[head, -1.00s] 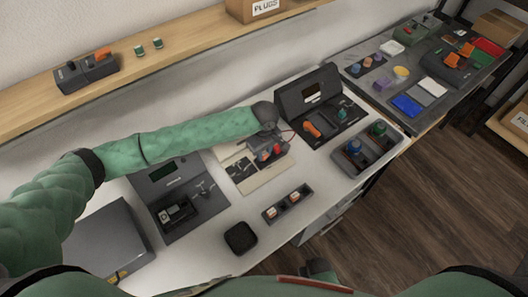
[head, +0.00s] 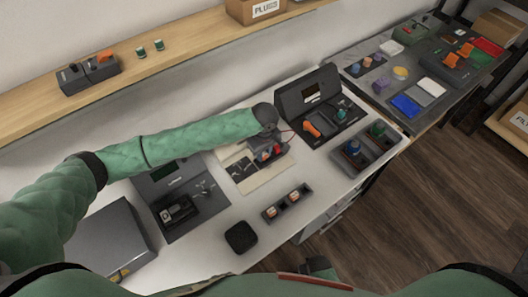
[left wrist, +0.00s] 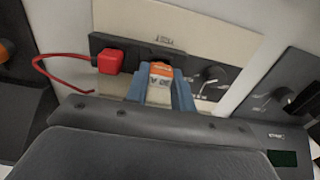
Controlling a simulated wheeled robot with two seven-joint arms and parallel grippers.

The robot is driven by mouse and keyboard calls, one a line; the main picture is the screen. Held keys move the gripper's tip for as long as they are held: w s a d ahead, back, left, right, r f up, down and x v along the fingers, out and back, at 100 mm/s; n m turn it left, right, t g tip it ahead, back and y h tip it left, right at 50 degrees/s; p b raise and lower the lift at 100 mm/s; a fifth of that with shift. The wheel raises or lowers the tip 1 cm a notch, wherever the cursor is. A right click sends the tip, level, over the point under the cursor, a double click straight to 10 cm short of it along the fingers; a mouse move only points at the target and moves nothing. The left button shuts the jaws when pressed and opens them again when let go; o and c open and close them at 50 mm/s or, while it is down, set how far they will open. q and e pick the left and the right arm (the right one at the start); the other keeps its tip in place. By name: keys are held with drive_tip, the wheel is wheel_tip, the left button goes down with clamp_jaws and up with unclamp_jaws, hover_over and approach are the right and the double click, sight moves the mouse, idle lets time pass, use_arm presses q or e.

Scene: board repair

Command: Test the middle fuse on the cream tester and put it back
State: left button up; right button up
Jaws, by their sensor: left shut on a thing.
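The cream tester (head: 262,180) lies on the white bench, with a dark strip across it. It also shows in the left wrist view (left wrist: 180,28), with a red block (left wrist: 111,62) and red wire at one side and a knob at the other. My left gripper (head: 268,152) is over the tester, pointing down. In the left wrist view its blue fingers (left wrist: 160,88) are shut on a white and orange fuse (left wrist: 159,82) at the dark strip. I cannot tell whether the fuse is seated. The fuse holder (head: 282,208) has a fuse at each end and an empty middle.
A dark tester with a display (head: 182,205) stands left of the cream one. A black unit with an orange part (head: 320,130) and a tray of coloured knobs (head: 375,155) stand right. A black square pad (head: 241,237) lies near the front edge.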

use_arm(q)
drive_tip(key=shift+f, duration=0.45)
idle(1.1)
drive_tip(key=o, duration=1.4)
drive_tip(key=shift+c, duration=0.2)
drive_tip(key=shift+r+p, duration=1.5)
drive_tip(key=shift+p, duration=0.9)
drive_tip(key=shift+r+p, duration=1.75)
drive_tip(key=shift+p, duration=0.4)
drive_tip(key=shift+r+p, duration=0.95)
drive_tip(key=shift+r, duration=0.3)
